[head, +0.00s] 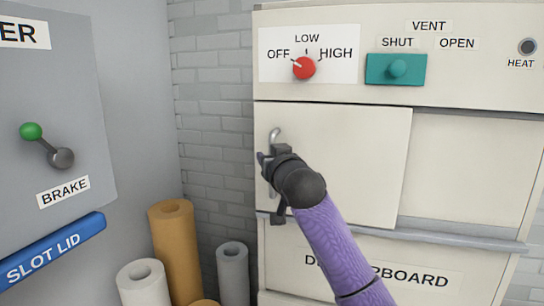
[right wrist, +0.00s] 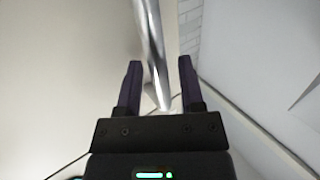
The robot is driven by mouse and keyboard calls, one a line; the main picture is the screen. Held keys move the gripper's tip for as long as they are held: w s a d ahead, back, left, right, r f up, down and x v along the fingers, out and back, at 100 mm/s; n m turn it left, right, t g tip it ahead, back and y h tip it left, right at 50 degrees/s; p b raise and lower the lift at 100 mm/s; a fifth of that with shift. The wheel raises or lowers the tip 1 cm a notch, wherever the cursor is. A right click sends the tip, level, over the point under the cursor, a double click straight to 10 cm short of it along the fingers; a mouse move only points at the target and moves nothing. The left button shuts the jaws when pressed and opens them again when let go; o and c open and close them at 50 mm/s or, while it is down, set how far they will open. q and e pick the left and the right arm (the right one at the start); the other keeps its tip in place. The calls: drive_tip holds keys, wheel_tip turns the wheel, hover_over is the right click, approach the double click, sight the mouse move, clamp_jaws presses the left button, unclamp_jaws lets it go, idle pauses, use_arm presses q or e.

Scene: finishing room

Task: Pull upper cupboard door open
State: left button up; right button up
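The upper cupboard door (head: 345,160) is a cream panel below the control strip in the head view. It looks closed, lying flat in the cupboard front. A silvery metal handle (head: 274,133) stands at its left edge; the gripper hides its lower part. My right gripper (head: 268,162) is at this handle, its arm coming from the lower right. In the right wrist view, the two dark fingers are spread apart on either side of the handle bar (right wrist: 152,45), with visible gaps beside it. My left gripper is not in view.
Above the door are a red knob (head: 304,68) and a teal vent slider (head: 396,69). A lower panel marked with a partly hidden label (head: 420,278) is beneath. Several rolls (head: 175,245) stand at the lower left, near a grey cabinet with a green-knobbed brake lever (head: 31,131).

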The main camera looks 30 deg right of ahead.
drive_tip(key=shift+w, duration=0.1)
clamp_jaws()
idle(1.1)
